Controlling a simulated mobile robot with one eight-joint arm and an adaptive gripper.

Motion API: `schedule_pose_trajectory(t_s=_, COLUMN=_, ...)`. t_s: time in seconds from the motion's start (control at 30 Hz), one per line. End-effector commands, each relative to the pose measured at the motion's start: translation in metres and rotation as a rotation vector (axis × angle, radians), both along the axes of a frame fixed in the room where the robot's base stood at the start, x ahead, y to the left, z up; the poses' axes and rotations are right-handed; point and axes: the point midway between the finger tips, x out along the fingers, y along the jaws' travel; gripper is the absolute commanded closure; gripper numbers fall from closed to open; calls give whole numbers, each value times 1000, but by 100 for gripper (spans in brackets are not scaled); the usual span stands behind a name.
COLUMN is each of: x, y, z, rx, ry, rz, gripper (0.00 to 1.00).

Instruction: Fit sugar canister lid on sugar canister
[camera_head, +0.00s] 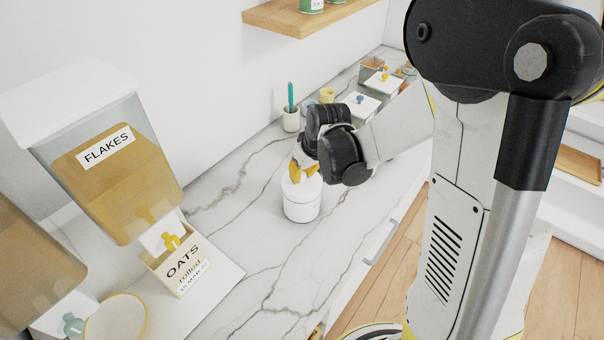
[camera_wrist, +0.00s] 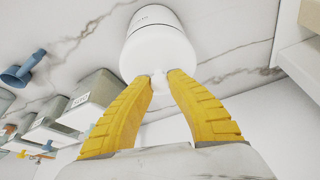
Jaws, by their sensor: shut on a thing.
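The white round sugar canister (camera_head: 302,207) stands upright on the marble counter. It also shows in the wrist view (camera_wrist: 153,17). The white sugar canister lid (camera_head: 301,184) is at the canister's top, lined up with it as far as I can see. In the wrist view the lid (camera_wrist: 158,52) faces me and covers the mouth. My gripper (camera_head: 300,171) is above the lid, its yellow fingers shut on the small white knob at the lid's centre. The fingertips (camera_wrist: 161,80) meet the knob in the wrist view. I cannot tell whether the lid is fully seated.
A flakes dispenser (camera_head: 110,165) and an oats box (camera_head: 180,262) stand at the left. A cup with a teal-handled tool (camera_head: 291,120) and several lidded containers (camera_head: 360,104) stand behind my gripper. A wooden shelf (camera_head: 300,18) hangs above. The counter (camera_head: 270,265) in front of the canister is clear.

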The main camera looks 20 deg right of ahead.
Motion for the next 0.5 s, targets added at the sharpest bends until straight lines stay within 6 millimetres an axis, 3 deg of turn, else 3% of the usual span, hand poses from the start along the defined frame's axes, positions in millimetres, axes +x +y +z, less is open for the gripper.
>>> schedule_pose_trajectory(t_s=0.27, x=0, y=0, z=0, rx=0, ry=0, rz=0, gripper=100)
schedule_pose_trajectory(t_s=0.3, x=0, y=0, z=0, rx=0, ry=0, rz=0, gripper=68)
schedule_pose_trajectory(t_s=0.33, x=0, y=0, z=0, rx=0, ry=0, rz=0, gripper=59)
schedule_pose_trajectory(t_s=0.5, x=0, y=0, z=0, rx=0, ry=0, rz=0, gripper=59)
